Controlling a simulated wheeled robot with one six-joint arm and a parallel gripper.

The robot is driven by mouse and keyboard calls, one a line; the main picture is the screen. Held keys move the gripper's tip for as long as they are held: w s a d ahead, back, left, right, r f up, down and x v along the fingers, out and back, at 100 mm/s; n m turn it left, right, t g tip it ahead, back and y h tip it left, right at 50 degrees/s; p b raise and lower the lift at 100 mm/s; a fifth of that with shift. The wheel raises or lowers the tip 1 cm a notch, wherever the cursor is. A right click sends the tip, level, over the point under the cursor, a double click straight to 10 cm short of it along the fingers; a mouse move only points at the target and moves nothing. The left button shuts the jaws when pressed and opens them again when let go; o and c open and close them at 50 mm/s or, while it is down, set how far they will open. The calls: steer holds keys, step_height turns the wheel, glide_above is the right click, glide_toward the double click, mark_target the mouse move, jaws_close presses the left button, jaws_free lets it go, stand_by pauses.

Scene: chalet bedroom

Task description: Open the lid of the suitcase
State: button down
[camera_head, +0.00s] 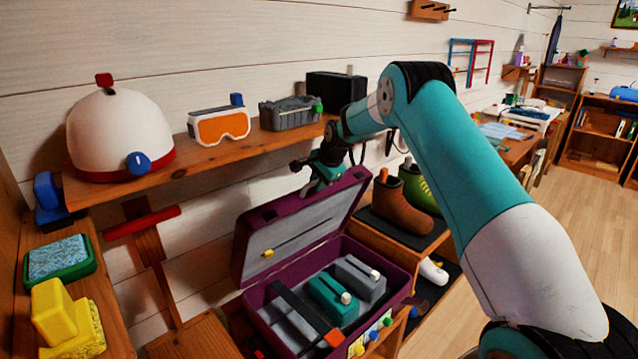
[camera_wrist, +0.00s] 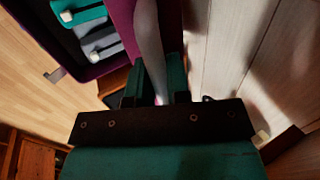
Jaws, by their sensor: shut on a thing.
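The purple suitcase (camera_head: 398,290) lies with its lid (camera_head: 295,232) raised and leaning back toward the wall, grey lining showing. Its base holds grey and teal items. My gripper (camera_head: 318,186) is at the lid's upper edge toward the right corner. In the wrist view, the two teal fingers of my gripper (camera_wrist: 155,88) are on either side of the lid (camera_wrist: 122,20), shut on its edge. The fingertips' exact contact is partly hidden in the head view. Part of the suitcase's open base shows at the upper left of the wrist view.
A wooden shelf (camera_head: 215,161) with a white helmet (camera_head: 118,130) and orange goggles (camera_head: 220,127) runs along the wall above the lid. A brown boot (camera_head: 405,207) stands right of the suitcase. Yellow blocks (camera_head: 62,318) sit at lower left. Open floor lies at right.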

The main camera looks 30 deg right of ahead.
steer(key=shift+w+d+r, duration=0.15)
steer(key=shift+w, duration=0.05)
steer(key=c, duration=1.1)
jaws_free()
steer(key=shift+a, duration=0.25)
steer(key=b+v, duration=0.2)
steer(key=v, duration=1.5)
steer(key=shift+b, duration=0.35)
steer(key=shift+s+r, duration=0.1)
steer(key=shift+r, duration=0.05)
